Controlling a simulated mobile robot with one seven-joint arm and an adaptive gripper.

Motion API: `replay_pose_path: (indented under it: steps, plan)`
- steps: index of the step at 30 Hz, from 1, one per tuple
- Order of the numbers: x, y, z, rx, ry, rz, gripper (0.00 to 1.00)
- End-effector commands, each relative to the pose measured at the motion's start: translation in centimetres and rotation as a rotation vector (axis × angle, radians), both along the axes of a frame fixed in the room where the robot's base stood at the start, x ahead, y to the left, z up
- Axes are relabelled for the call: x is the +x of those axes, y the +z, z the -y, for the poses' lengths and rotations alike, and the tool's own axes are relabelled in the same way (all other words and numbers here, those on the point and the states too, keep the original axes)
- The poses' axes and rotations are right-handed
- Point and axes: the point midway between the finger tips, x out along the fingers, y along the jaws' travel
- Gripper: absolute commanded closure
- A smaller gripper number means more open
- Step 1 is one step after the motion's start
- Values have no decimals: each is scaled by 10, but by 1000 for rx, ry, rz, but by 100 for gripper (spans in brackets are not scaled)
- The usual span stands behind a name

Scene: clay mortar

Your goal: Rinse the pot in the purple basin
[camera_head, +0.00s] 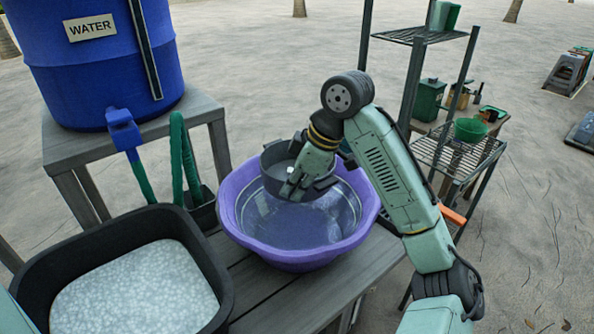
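The purple basin (255,242) stands on a grey wooden bench and holds clear water. A dark grey pot (272,157) is over the back part of the basin, with its opening facing up. My gripper (288,190) is at the pot's near right side, with its fingers at the rim. It appears to hold the pot, but the fingertips are partly hidden against the dark wall. I cannot tell whether the pot's bottom touches the water.
A black tub (222,300) with pale, foamy-looking contents is at the front left. A blue water barrel (100,75) stands on a wooden stand behind it, with a tap and green hose (178,150). A metal shelf (455,155) with a green bowl (470,130) is at right.

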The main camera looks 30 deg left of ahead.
Motion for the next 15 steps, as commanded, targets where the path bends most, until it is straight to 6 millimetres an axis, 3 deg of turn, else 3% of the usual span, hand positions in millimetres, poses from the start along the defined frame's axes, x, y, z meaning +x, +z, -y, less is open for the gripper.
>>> replay_pose_path:
  steps: [5, 15]
  plan:
    - [0, -5, 0, 1, 0, 0, 100]
    - [0, -44, 1, 0, -1, -1, 100]
